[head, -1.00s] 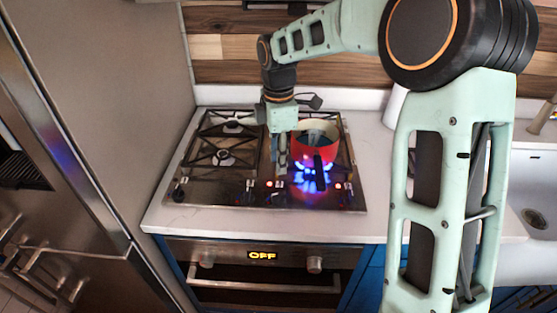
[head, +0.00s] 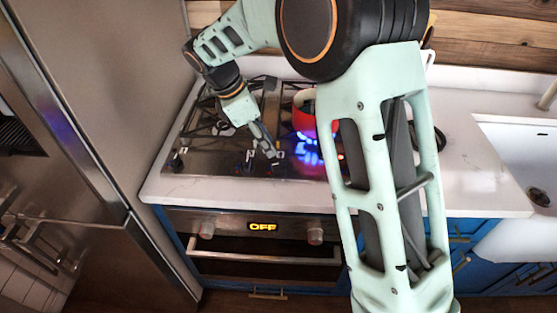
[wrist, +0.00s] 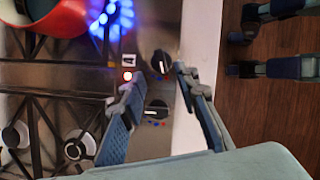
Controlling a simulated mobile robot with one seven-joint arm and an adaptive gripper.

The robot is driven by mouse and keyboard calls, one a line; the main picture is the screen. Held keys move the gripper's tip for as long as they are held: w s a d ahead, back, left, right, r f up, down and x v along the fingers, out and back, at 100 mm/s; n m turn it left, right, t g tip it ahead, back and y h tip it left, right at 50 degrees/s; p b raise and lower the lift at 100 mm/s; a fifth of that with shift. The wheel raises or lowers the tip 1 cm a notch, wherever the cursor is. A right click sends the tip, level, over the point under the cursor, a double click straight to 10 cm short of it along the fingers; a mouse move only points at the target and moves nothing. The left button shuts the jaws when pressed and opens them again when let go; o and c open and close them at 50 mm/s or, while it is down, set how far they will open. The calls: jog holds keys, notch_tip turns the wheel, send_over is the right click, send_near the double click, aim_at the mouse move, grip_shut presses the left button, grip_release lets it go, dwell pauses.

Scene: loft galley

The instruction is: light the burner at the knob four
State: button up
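In the wrist view my gripper (wrist: 156,78) is open, its two fingers straddling the strip of black knobs on the steel hob. One black knob (wrist: 161,62) lies just beyond the fingertips; a second knob (wrist: 155,110) shows between the fingers. A white label (wrist: 128,60) with a dark mark, too small to read surely, and a glowing red light (wrist: 127,76) lie beside the first knob. In the head view my gripper (head: 270,150) points down at the hob's front edge. Blue flames (head: 308,151) burn near the red pot (head: 302,119); the burner itself is hidden.
The steel hob (head: 215,164) sits in a white counter (head: 200,187), above an oven (head: 265,235) reading OFF. A tall steel fridge (head: 110,110) stands close on the left. A sink (head: 520,150) is at the right. My arm hides part of the hob's right side.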

aim_at(280, 164)
jog(key=x, duration=0.8)
jog(key=shift+f, duration=0.15)
grip_shut()
